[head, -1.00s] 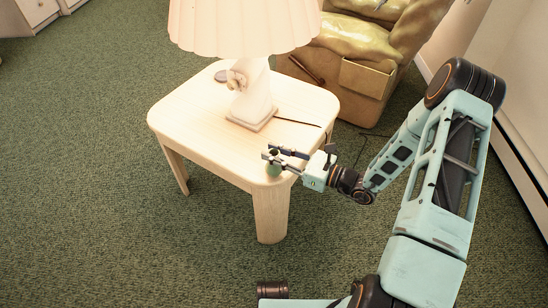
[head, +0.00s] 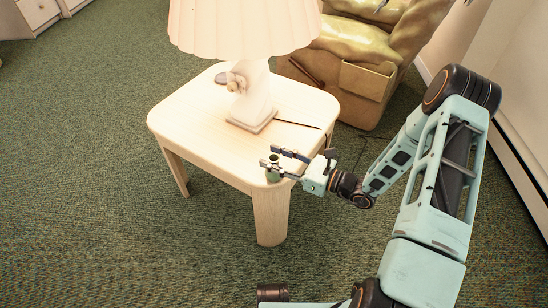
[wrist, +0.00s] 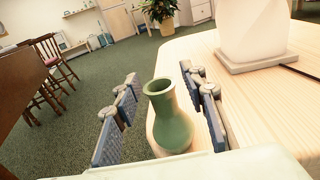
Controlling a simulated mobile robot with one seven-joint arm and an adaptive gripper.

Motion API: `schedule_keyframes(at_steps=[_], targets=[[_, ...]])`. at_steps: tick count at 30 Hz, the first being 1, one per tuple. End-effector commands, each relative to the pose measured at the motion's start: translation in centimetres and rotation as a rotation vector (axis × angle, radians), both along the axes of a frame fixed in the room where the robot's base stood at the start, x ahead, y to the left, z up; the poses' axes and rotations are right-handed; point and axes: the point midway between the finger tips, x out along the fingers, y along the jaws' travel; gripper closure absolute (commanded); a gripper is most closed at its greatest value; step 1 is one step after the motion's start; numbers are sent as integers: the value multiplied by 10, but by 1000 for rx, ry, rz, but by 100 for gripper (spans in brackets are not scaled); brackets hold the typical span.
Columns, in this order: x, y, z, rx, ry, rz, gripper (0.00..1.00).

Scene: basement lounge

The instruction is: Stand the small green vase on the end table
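The small green vase (head: 272,175) stands upright on the near corner of the pale wooden end table (head: 190,118). In the wrist view the vase (wrist: 172,128) shows its round open mouth and wide body, with the table top beneath it. My gripper (head: 269,156) is open, its two fingers on either side of the vase. In the wrist view a gap shows between the vase and the left finger; the right finger is close to it, and I cannot tell whether they touch. The finger partly hides the vase in the head view.
A lamp (head: 252,95) with a pleated shade stands on the table behind the vase, its cord (head: 298,124) running right. An armchair (head: 365,85) is behind the table. Bar stools (wrist: 55,60) show left in the wrist view.

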Motion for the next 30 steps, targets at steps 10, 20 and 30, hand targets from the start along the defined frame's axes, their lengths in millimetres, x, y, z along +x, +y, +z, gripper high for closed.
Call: schedule_keyframes(at_steps=[10,20,30], targets=[[-31,-62,5,-1,1,-5,61],[-53,-103,6,0,0,-1,61],[-56,-106,6,0,0,0,61]])
